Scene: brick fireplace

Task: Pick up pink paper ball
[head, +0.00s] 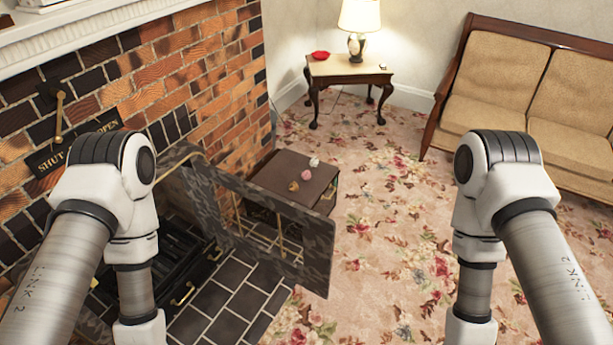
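Several small crumpled balls lie close together on the dark brown top of a low box-like cabinet beside the brick fireplace. The pink paper ball (306,175) appears to be the middle one. A paler ball (314,161) lies just behind it, and an orange-brown ball (293,187) lies in front of it to the left. They are small, so their exact colours are hard to tell. Both my arms reach down at the left and right of the head view, well apart from the balls. Neither gripper shows; both are below the picture's lower edge.
The low cabinet (268,177) stands behind a dark patterned fire screen panel (285,236). A black grate (180,262) sits at lower left. A side table (345,72) with a lamp (357,22) and a sofa (530,90) stand farther back. Floral carpet (385,240) is open between.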

